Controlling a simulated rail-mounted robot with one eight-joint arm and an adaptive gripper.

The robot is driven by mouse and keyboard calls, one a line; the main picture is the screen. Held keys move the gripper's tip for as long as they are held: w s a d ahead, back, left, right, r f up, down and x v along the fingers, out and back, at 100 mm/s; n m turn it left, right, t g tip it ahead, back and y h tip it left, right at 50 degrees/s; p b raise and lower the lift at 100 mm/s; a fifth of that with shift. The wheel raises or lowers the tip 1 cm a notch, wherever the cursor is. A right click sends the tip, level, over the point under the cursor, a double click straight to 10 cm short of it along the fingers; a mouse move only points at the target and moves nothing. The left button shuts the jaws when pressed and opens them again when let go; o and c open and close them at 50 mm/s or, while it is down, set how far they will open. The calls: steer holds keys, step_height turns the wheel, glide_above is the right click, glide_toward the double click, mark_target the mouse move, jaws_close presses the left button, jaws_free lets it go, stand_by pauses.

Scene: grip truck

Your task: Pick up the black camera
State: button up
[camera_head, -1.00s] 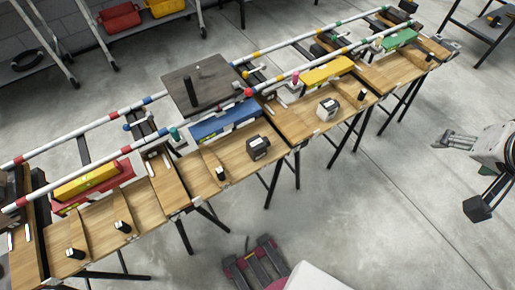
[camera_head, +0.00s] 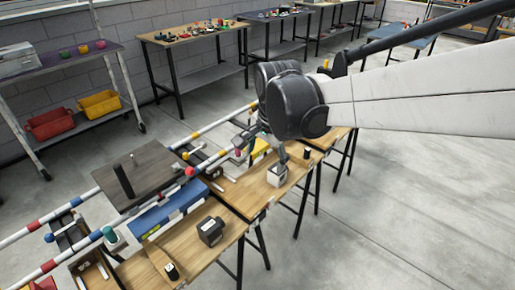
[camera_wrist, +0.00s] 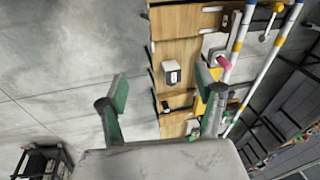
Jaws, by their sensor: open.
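A black box-shaped camera (camera_head: 210,231) with a pale label stands on a wooden table section in the head view, at lower centre. A second boxy item, white with dark parts (camera_head: 277,174), stands on the section farther right. My gripper (camera_wrist: 161,72) is open and empty, its green-padded fingers spread wide in the wrist view. The white boxy item (camera_wrist: 172,72) shows beyond and between them. I cannot make out the black camera in the wrist view.
A blue block (camera_head: 168,208) and a grey board (camera_head: 150,175) lie behind the black camera. Striped rails (camera_head: 75,203) run along the back. The floor in front is clear.

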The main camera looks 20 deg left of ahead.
steer(key=a+f+b, duration=0.2)
steer(key=a+f, duration=0.4)
steer(key=a, duration=0.1)
steer(key=m+g+h+b, duration=0.1)
steer(key=g+h, duration=0.1)
glide_above(210, 224)
step_height(210, 224, down, 5)
step_height(210, 224, down, 8)
steer(key=shift+w+a+f+b, duration=0.1)
steer(key=shift+w+b, duration=0.05)
steer(key=shift+b, duration=0.85)
step_height(210, 224, down, 5)
steer(key=shift+f+b, duration=0.1)
steer(key=shift+b, duration=0.7)
steer(key=c, duration=1.5)
steer(key=shift+r, duration=0.2)
